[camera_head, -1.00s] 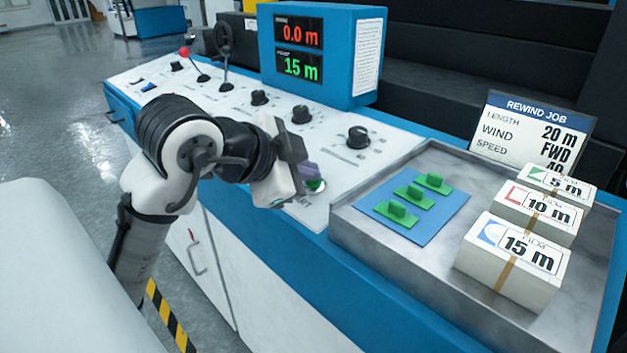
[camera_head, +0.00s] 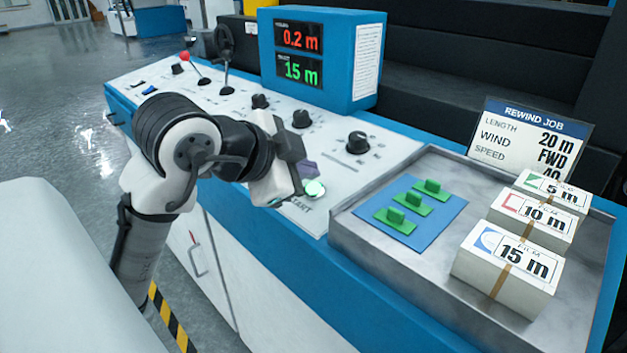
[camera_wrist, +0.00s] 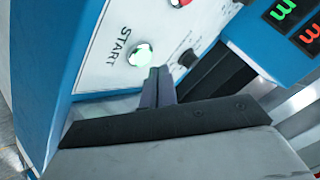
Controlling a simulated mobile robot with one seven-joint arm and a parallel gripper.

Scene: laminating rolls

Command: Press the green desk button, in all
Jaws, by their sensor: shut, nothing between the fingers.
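The green desk button (camera_head: 314,188) sits on the white sloping panel beside the word START. It glows pale green. In the wrist view the lit button (camera_wrist: 140,54) is just beyond and left of the fingertips. My gripper (camera_head: 307,169) is shut and empty, its purple-grey fingers together. In the wrist view the fingers (camera_wrist: 158,76) end close to the button's edge. The button face is uncovered in both views; I cannot tell whether the fingers touch its rim.
The display (camera_head: 298,54) reads 0.2 m in red and 15 m in green. Black knobs (camera_head: 357,142) and a red-topped lever (camera_head: 185,57) stand on the panel. To the right, a metal tray (camera_head: 345,240) holds green pieces on a blue mat (camera_head: 455,208) and film boxes (camera_head: 508,270).

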